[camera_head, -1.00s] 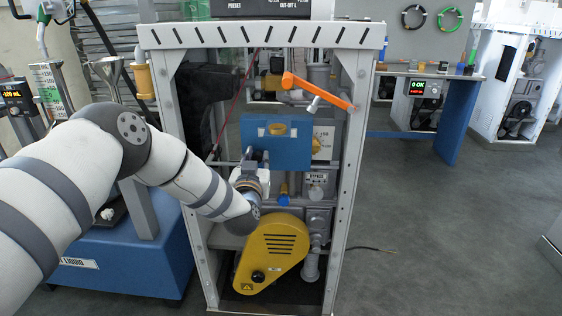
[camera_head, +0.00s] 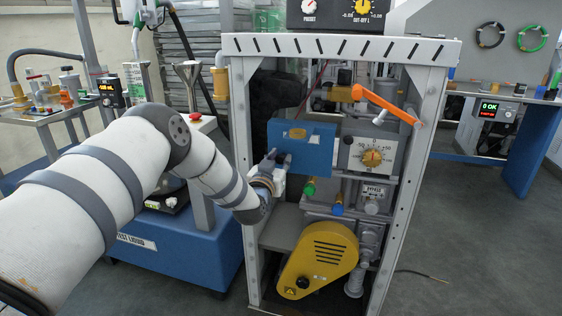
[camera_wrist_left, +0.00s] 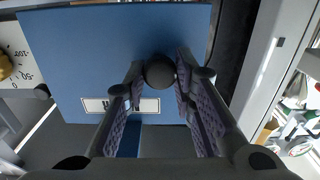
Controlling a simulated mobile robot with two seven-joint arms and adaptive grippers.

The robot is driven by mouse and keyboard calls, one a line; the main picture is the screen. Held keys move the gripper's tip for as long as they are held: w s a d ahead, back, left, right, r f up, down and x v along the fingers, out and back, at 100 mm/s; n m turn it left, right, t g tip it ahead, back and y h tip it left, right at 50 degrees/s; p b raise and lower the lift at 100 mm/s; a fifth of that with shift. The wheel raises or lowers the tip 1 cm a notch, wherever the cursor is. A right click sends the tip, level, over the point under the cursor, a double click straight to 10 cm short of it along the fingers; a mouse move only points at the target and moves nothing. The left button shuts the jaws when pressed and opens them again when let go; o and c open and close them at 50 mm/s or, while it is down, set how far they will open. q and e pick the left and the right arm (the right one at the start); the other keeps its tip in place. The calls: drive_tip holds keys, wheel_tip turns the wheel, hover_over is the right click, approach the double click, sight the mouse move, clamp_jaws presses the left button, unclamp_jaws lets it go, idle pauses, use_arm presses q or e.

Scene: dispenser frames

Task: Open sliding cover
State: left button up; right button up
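The sliding cover is a blue panel (camera_head: 310,158) in the white dispenser frame, at the left of its upper middle. In the head view a round dial (camera_head: 371,156) shows uncovered to its right. In the left wrist view the blue panel (camera_wrist_left: 75,62) fills much of the picture, with a small white label (camera_wrist_left: 118,106). A dark round knob (camera_wrist_left: 160,72) stands out from the panel. My left gripper (camera_wrist_left: 161,76) has its fingers on both sides of this knob and looks closed on it. It also shows in front of the cover in the head view (camera_head: 277,163). My right gripper is in neither view.
An orange lever (camera_head: 388,105) crosses the upper right of the frame. A yellow guard (camera_head: 320,258) sits below, with pipes and valves between. The frame's white posts (camera_head: 420,200) stand on both sides. A blue base unit (camera_head: 190,250) stands to the left.

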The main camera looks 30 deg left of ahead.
use_arm(q)
drive_tip(key=o, duration=0.4)
drive_tip(key=v, duration=1.2)
drive_tip(key=shift+s, duration=0.1)
drive_tip(key=s+d+f+m+g+h+p, duration=0.15)
drive_tip(key=s+d+f+g, duration=0.3)
drive_tip(key=s+f, duration=0.45)
drive_tip(key=s+d+f+m+g+h, duration=0.1)
drive_tip(key=s+d+f+g+h, duration=0.25)
drive_tip(key=s+d+f, duration=0.4)
drive_tip(key=s+f+g, duration=0.2)
drive_tip(key=s+g, duration=0.2)
drive_tip(key=s, duration=0.7)
drive_tip(key=s+d+f+g+p, duration=0.1)
drive_tip(key=s+g, duration=0.3)
drive_tip(key=s, duration=0.7)
drive_tip(key=s+d+f+g, duration=0.1)
drive_tip(key=s+f+g, duration=0.2)
drive_tip(key=s, duration=0.8)
drive_tip(key=shift+s+f+g, duration=0.1)
drive_tip(key=shift+f+g, duration=0.05)
drive_tip(key=shift+g, duration=0.35)
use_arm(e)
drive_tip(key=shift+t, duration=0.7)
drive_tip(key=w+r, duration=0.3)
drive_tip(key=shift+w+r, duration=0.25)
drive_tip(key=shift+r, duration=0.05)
